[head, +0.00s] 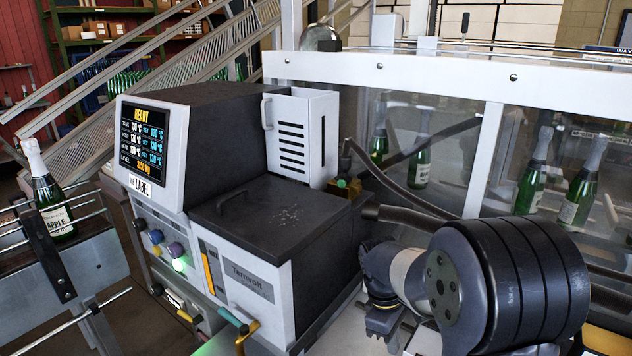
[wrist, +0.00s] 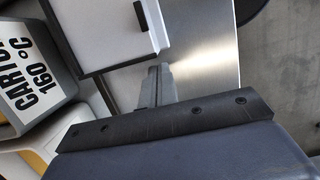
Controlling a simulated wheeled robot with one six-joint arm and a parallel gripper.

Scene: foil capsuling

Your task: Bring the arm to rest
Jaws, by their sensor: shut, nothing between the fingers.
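My arm (head: 510,280) is folded at the lower right of the head view, beside the grey and black machine. My gripper (head: 383,328) points down by the machine's right side, partly cut off from clear view by my own wrist. In the wrist view the fingers of my gripper (wrist: 158,82) are together with nothing between them. They hang over a bright metal surface (wrist: 205,60), close to a white box with a black handle (wrist: 100,25).
The machine (head: 280,220) has a READY screen (head: 148,145) and a dark hose (head: 410,200). A clear guarded line with green bottles (head: 420,150) stands behind my arm. Another bottle (head: 48,195) stands at left. A "160 °C" sign (wrist: 30,75) shows in the wrist view.

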